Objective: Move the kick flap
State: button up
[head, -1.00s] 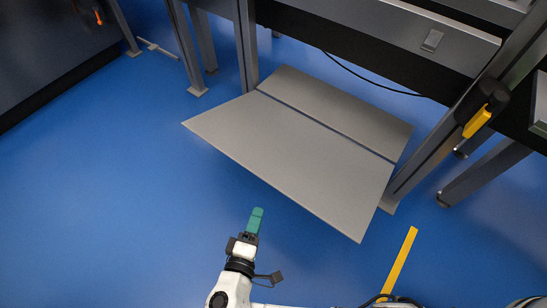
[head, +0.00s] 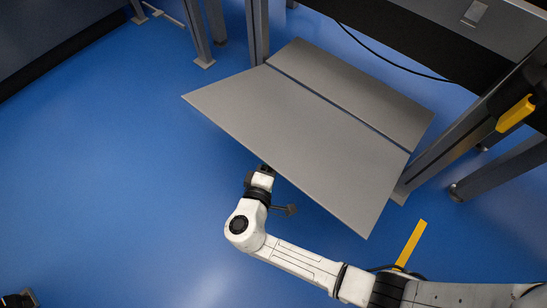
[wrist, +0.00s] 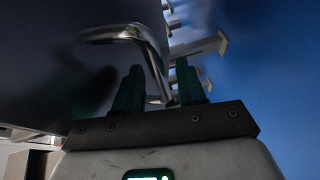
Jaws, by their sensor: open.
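The kick flap (head: 300,135) is a wide flat grey panel, sticking out at a slant below the workbench, with its front edge towards me. In the head view my wrist reaches the flap's front edge, and the flap hides my fingertips. In the wrist view my gripper (wrist: 160,86) is open, with two green fingers apart. A bent shiny metal bar (wrist: 152,50) runs from the dark surface at left down to between the fingers. I cannot tell whether it touches them. The dark surface (wrist: 60,70) looks like the flap's underside.
A second grey panel (head: 360,92) lies behind the flap, across a narrow gap. Bench legs (head: 257,30) stand at the back, and a slanted post with a yellow handle (head: 515,113) is at right. A yellow floor strip (head: 411,243) lies at lower right. Blue floor (head: 110,170) is clear at left.

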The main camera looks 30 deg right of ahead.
jog(key=shift+w+d, duration=0.25)
jog(key=shift+d, duration=0.1)
grip_shut()
dwell(0.5)
